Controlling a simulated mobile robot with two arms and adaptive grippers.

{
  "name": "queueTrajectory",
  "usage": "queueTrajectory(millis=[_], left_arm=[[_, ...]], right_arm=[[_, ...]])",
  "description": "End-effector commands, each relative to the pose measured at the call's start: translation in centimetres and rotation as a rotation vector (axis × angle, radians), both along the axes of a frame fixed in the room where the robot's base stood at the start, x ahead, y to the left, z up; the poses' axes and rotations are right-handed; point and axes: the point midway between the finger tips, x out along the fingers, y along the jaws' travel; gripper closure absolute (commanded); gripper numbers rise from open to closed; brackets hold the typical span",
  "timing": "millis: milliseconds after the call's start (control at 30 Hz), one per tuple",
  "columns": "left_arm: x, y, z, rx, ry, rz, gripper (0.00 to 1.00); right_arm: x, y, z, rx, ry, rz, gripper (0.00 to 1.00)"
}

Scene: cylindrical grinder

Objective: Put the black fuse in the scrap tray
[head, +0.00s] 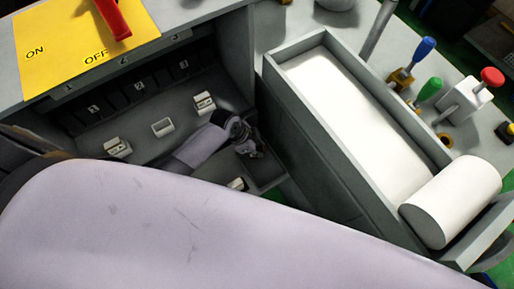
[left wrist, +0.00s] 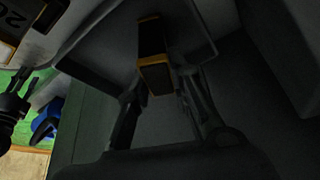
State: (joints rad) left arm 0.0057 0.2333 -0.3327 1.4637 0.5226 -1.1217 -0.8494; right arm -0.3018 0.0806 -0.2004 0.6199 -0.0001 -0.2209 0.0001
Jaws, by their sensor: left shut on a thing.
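My left gripper (head: 250,150) reaches into the open cabinet in the head view, at a grey open tray (head: 272,180), which looks like the scrap tray. In the left wrist view my left gripper (left wrist: 158,88) is shut on the black fuse (left wrist: 153,45), a dark block with orange edges. The fuse shows against the inside of the grey tray (left wrist: 92,80); I cannot tell whether it touches the tray floor. The fuse cannot be made out in the head view. A dark, finger-like shape at the left wrist view's left edge may be my right gripper (left wrist: 22,95); its opening is unclear.
A red lever (head: 113,18) stands on the yellow ON/OFF panel (head: 60,40). A long grey box (head: 300,115) with a white roll (head: 452,200) is on the right.

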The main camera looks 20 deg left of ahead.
Motion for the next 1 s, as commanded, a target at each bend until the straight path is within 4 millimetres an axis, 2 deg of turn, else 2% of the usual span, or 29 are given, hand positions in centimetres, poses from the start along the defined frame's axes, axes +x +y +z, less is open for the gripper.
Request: queueTrajectory(millis=[267, 300, 600, 867, 1000], left_arm=[[0.0, 0.0, -0.3, 0.0, 0.0, 0.0, 1.0], [0.0, 0.0, -0.3, 0.0, 0.0, 0.001, 0.79], [0.0, 0.0, -0.2, 0.001, 0.001, 0.001, 0.6], [0.0, 0.0, -0.2, 0.0, 0.0, 0.001, 0.6], [-0.1, 0.3, 0.7, 0.001, 0.0, 0.0, 0.6]], right_arm=[[0.0, 0.0, -0.2, 0.0, 0.0, 0.0, 0.67], [0.0, 0.0, -0.1, 0.0, 0.0, 0.0, 0.67], [0.1, 0.0, -0.1, -0.001, -0.001, -0.001, 0.67], [0.2, 0.0, -0.1, 0.0, -0.003, -0.001, 0.67], [0.2, 0.0, 0.3, 0.0, -0.003, -0.001, 0.67]])
